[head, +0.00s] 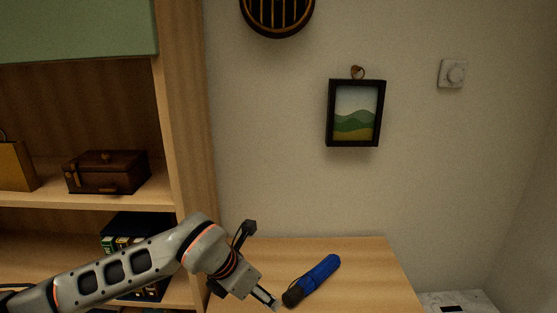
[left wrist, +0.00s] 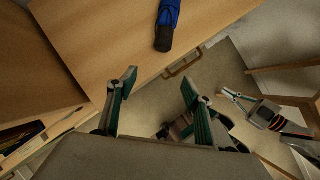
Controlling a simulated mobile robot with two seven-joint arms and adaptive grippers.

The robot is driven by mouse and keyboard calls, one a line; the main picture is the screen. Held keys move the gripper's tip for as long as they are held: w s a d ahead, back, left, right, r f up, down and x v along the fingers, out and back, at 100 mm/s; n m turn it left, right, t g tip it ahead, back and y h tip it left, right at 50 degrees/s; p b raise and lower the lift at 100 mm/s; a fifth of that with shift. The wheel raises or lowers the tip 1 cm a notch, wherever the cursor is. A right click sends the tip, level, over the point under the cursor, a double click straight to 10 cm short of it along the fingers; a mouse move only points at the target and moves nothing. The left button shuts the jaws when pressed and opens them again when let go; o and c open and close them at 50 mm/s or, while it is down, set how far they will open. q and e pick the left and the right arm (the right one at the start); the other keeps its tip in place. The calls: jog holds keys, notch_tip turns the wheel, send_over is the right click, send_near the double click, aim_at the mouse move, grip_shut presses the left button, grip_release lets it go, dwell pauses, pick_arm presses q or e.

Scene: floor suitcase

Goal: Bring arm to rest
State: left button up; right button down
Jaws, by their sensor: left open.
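My left arm comes in from the left in the head view, bent at the wrist. Its gripper (head: 268,300) points down and right beside a blue folding umbrella (head: 313,279) on a wooden cabinet top. In the left wrist view my left gripper (left wrist: 158,88) is open, with its two fingers apart and nothing between them. The umbrella (left wrist: 166,28) lies beyond the fingertips, apart from them. My right gripper (left wrist: 232,97) shows small at the right of the left wrist view, over the floor; its opening is unclear. It is not in the head view.
The wooden cabinet top (head: 375,275) is otherwise clear, and a handle (left wrist: 183,63) is on its front. A shelf unit at left holds a brown case (head: 107,172) and books. A framed picture (head: 355,112) hangs on the wall.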

pick_arm(q)
jog(key=s+d+f+g+h, duration=0.1)
jog(key=s+d+g+h, duration=0.35)
jog(key=s+d, duration=0.6)
jog(key=s+d+r+n+h, duration=0.4)
jog(key=s+r+n+h, duration=0.15)
jog(key=r+h, duration=0.35)
jog(key=w+a+n+t+h, duration=0.2)
jog(key=w+a+n+t, duration=0.5)
jog(key=n+t, duration=0.5)
jog(key=w+a+f+n+t+y, duration=0.3)
jog(key=a+f+n+t+y, duration=0.2)
jog(key=a+f+n+y, duration=0.65)
jog(key=s+a+f+n+g+y, duration=0.1)
jog(key=s+a+f+n, duration=0.3)
jog(key=f, duration=0.4)
jog(key=s+a+f+n+g+y, duration=0.2)
jog(key=s+a+f+n+g, duration=0.1)
jog(key=f, duration=0.4)
jog(key=s+a+f+n+g+y, duration=0.2)
jog(key=s+a+f+n, duration=0.2)
jog(key=s+f, duration=0.3)
jog(key=shift+a+f+n, duration=0.3)
jog(key=shift+a+f, duration=0.35)
jog(key=shift+f, duration=0.15)
